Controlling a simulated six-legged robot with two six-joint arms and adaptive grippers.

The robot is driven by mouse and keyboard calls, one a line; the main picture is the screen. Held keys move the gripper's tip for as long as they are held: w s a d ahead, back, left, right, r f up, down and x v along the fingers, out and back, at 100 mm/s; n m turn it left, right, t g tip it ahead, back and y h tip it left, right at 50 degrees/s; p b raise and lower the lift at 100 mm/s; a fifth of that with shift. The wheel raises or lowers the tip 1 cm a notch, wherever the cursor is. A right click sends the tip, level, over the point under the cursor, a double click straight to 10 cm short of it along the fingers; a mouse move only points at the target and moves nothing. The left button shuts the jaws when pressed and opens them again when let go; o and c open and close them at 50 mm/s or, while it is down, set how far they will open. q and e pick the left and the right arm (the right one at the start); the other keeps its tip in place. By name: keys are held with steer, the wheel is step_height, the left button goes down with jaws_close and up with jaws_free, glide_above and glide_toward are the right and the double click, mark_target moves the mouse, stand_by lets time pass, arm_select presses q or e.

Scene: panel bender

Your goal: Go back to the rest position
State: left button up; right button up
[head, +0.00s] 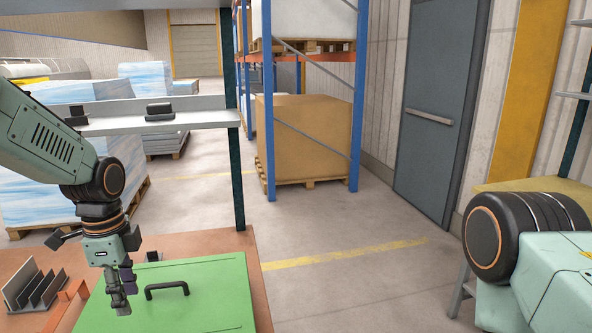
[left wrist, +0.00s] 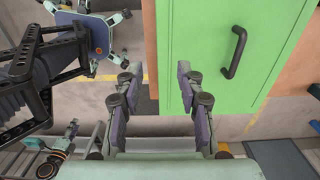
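My left gripper (head: 122,300) points down at the left of the head view, beside the black handle (head: 167,290) of a green panel (head: 215,290). In the left wrist view its two fingers (left wrist: 158,88) stand apart with nothing between them. There the green panel (left wrist: 200,30) lies beyond the fingertips, and the black handle (left wrist: 235,53) is to their right, apart from them. My right arm shows at the lower right of the head view, but its gripper is out of the picture.
The green panel lies on an orange-brown table (head: 258,275). A rack with angled metal pieces (head: 35,292) stands at its left. A grey shelf (head: 205,118) with small black blocks crosses behind my left arm. A pallet rack (head: 357,100) stands farther back. The floor at centre right is clear.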

arm_select(q)
steer(key=s+d+f+n, duration=0.3)
steer(key=s+f, duration=0.3)
steer(key=f, duration=0.4)
steer(key=s+d+f+n, duration=0.3)
steer(key=s+f+n, duration=0.15)
steer(key=f, duration=0.55)
steer(key=s+d+f+n, duration=0.1)
steer(key=s+f+n, duration=0.3)
steer(key=s, duration=0.7)
steer(key=s+d+f+n, duration=0.1)
steer(key=s+f+n, duration=0.35)
steer(key=s, duration=0.65)
step_height(320, 180, down, 16)
steer(key=b, duration=1.7)
steer(key=shift+w+a+r, duration=0.2)
steer(key=shift+r, duration=0.05)
steer(key=shift+s+a, duration=0.15)
